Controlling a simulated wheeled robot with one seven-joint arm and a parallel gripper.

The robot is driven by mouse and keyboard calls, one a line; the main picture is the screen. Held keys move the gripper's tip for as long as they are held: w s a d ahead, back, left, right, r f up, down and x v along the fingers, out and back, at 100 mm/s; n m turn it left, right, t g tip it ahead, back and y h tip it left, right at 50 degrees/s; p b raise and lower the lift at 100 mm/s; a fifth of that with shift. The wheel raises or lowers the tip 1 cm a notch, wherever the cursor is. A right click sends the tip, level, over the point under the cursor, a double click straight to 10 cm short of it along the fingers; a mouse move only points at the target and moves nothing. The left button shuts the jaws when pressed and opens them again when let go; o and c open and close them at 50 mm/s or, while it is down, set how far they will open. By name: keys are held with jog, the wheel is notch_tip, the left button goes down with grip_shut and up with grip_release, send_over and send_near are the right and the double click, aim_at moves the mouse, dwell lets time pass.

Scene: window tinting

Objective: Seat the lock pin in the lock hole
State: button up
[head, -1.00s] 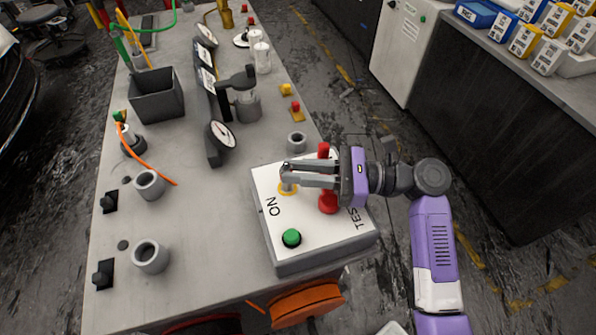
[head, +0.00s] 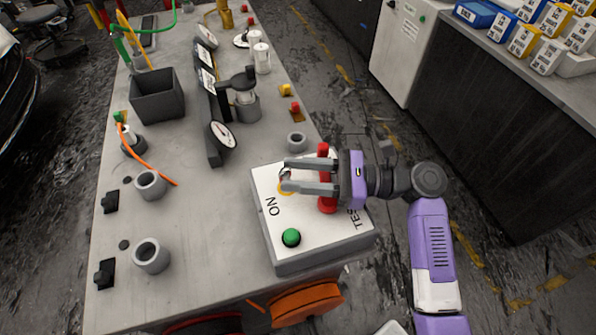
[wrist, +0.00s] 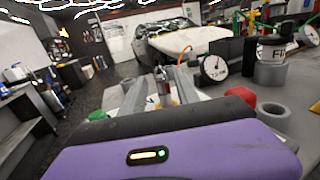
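The white control box (head: 325,242) has a yellow ring (head: 286,189) on its top, beside the "ON" label. My gripper (head: 287,175) is over this ring, with its two fingers spread apart. The grey metal lock pin (wrist: 163,88) stands upright between the fingers in the wrist view, with a gap to the fingers. In the head view the fingers and glare mostly cover the pin and the ring. The lock hole itself is hidden, so I cannot tell how deep the pin sits.
A green button (head: 291,238) is on the box's near left part. Red parts (head: 323,150) stand under and beside my gripper. A grey ring (head: 297,141) stands just behind the box. A dial gauge (head: 222,135) and a grey bin (head: 157,97) are farther left.

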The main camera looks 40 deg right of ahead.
jog(key=shift+s+f, duration=0.1)
jog(key=shift+f, duration=0.6)
jog(key=shift+r, duration=0.25)
jog(key=v, duration=0.8)
jog(key=r+b+v, duration=0.1)
jog(key=v, duration=0.2)
jog(key=shift+s+d+r, duration=0.1)
jog(key=shift+s+d, duration=0.15)
jog(key=shift+d, duration=0.1)
